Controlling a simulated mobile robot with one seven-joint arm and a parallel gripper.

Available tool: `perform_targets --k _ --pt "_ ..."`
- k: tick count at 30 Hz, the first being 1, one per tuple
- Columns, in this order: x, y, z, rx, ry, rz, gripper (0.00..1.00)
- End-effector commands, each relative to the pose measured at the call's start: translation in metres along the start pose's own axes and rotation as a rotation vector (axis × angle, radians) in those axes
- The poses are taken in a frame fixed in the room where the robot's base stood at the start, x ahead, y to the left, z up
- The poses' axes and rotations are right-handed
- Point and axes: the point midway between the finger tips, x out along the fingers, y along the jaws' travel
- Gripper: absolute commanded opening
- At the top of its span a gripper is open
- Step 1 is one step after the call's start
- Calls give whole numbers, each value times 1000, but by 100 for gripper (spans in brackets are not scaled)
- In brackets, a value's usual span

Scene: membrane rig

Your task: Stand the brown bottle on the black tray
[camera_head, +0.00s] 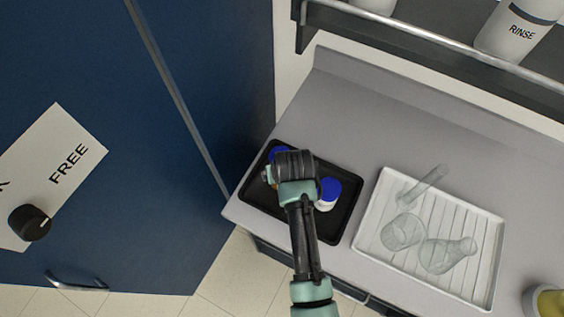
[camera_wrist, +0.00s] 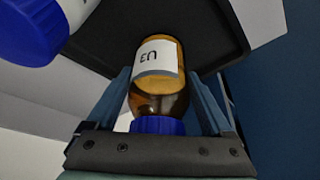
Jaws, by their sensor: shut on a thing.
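The brown bottle (camera_wrist: 158,95) has a white label and a blue cap. In the wrist view it is between my gripper's (camera_wrist: 160,85) two fingers, cap towards the palm and base towards the black tray (camera_wrist: 208,32). My gripper is shut on it. In the head view my gripper (camera_head: 279,173) is over the left part of the black tray (camera_head: 318,226) and hides most of the bottle, leaving a small brown sliver (camera_head: 269,175). The bottle looks roughly upright; I cannot tell whether its base touches the tray.
A white bottle with a blue cap (camera_head: 328,191) stands on the tray just right of my gripper. A white ribbed tray (camera_head: 372,226) with clear glassware is further right. A rail shelf (camera_head: 430,40) runs behind. A blue cabinet (camera_head: 200,60) is close on the left.

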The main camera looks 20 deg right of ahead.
Motion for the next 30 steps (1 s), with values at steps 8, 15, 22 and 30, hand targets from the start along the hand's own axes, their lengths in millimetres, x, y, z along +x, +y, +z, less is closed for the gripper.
perform_targets --k 8,15,22,30 --pt "2 0 1 0 0 0 100" --pt "-2 0 -1 0 1 0 100" --pt "-30 -1 -1 1 3 -1 100" --pt "-81 0 -2 -1 5 0 100"
